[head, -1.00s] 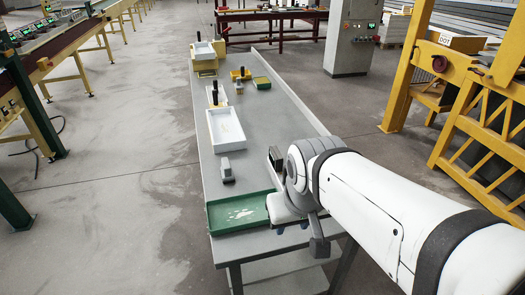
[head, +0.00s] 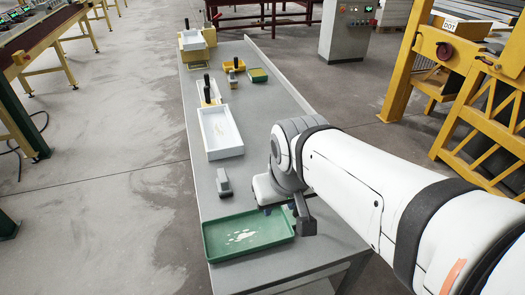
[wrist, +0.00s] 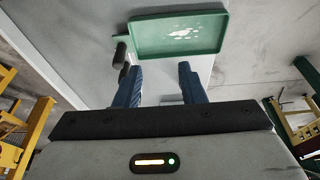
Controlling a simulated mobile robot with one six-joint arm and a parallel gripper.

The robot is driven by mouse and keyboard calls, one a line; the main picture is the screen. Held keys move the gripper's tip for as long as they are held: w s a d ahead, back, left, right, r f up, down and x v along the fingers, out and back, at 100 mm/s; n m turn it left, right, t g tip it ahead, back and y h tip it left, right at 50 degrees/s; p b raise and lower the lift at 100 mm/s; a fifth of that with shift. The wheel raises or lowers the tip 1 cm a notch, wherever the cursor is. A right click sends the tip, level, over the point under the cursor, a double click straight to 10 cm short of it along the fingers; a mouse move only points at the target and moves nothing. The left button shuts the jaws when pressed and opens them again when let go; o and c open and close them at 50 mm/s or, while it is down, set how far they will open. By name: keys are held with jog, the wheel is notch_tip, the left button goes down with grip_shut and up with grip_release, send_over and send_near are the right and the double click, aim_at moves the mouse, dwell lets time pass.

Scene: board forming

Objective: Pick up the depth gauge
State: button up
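My gripper (wrist: 160,72) is open and empty, its two blue fingers apart. In the head view my arm's wrist end is over the table's right side, just behind the green tray (head: 247,233). A small grey tool with a flat block on top (head: 223,182) lies behind the tray's left part. In the wrist view a dark, rounded tool (wrist: 121,55) is beside the left fingertip, near the tray's corner, partly hidden by the finger. I cannot tell which of these is the depth gauge. The tray also shows in the wrist view (wrist: 207,50), beyond the fingers.
A white tray (head: 238,148) lies farther back on the grey table (head: 262,120), with black-handled tools behind it. A yellow frame (head: 480,115) is to the right.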

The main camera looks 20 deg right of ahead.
jog(key=w+d+f+b, duration=0.1)
jog(key=w+d+f, duration=0.15)
jog(key=w, duration=0.55)
jog(key=w+d+f+b, duration=0.1)
jog(key=w+f, duration=0.2)
jog(key=w, duration=0.4)
jog(key=shift+t, duration=0.6)
jog(key=shift+w+d+f, duration=1.2)
jog(key=shift+w+f, duration=1.15)
jog(key=shift+f, duration=0.5)
jog(key=shift+w+d+f, duration=1.25)
jog(key=shift+w+f, duration=1.1)
jog(key=shift+f, duration=0.5)
jog(key=shift+w+d+f, duration=1.2)
jog(key=shift+w+f, duration=1.15)
jog(key=shift+f, duration=0.5)
grip_shut()
